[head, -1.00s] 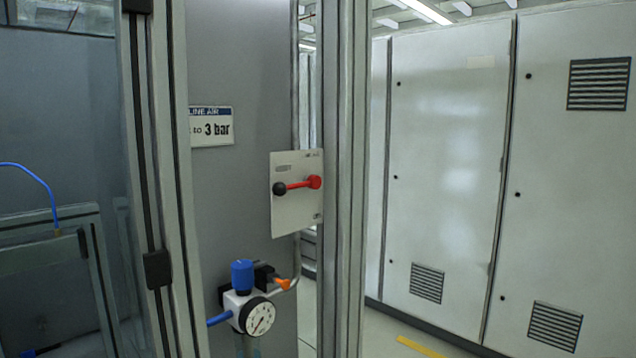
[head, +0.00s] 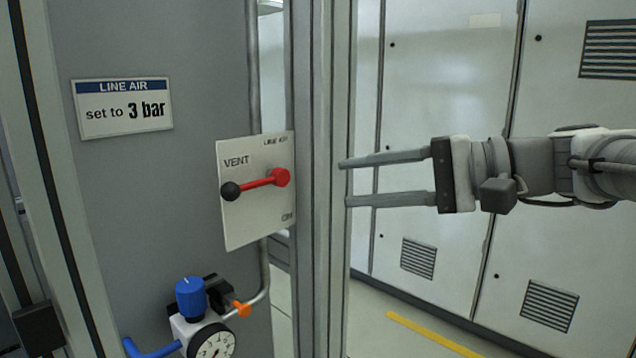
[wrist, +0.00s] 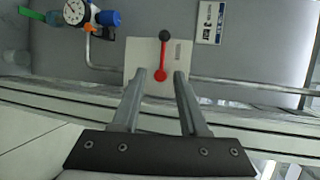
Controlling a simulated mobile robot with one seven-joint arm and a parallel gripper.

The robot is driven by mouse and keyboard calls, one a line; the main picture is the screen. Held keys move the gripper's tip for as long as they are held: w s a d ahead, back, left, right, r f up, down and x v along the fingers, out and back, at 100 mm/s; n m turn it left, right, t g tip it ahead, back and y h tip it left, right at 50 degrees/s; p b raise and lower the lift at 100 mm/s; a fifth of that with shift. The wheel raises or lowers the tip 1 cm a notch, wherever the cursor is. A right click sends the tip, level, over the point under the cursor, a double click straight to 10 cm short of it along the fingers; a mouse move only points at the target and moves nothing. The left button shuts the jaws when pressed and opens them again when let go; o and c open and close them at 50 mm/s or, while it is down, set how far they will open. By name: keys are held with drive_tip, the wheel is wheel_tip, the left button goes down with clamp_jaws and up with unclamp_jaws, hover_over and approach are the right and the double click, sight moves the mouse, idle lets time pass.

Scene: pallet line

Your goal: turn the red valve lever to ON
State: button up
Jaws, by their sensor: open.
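The red valve lever (head: 258,182) is mounted on a white plate (head: 256,218) marked VENT at the upper left. Its red pivot is at the right, and its black ball knob (head: 230,191) points left, slightly down, just below VENT. A small, hard-to-read label is at the plate's lower right. My gripper (head: 345,183) is open and empty, to the right of the plate and apart from the lever, its fingers pointing left. In the wrist view the lever (wrist: 162,58) lies beyond the fingertips, with its red pivot nearest them and the knob farther off.
A metal frame post (head: 321,100) stands right of the plate. Below the plate are a blue-knobbed regulator (head: 191,299) with a gauge (head: 212,346) and an orange fitting. A sign (head: 122,108) reads "set to 3 bar". Grey cabinets (head: 450,100) stand behind my arm.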

sight(248, 187)
drive_tip(key=x, duration=0.5)
drive_tip(key=p+x, duration=0.1)
drive_tip(key=x, duration=0.5)
drive_tip(key=r+p+x, duration=0.1)
drive_tip(key=x, duration=0.5)
drive_tip(key=shift+a+f, duration=0.1)
drive_tip(key=shift+a, duration=0.2)
drive_tip(key=shift+c, duration=0.2)
clamp_jaws()
idle(0.4)
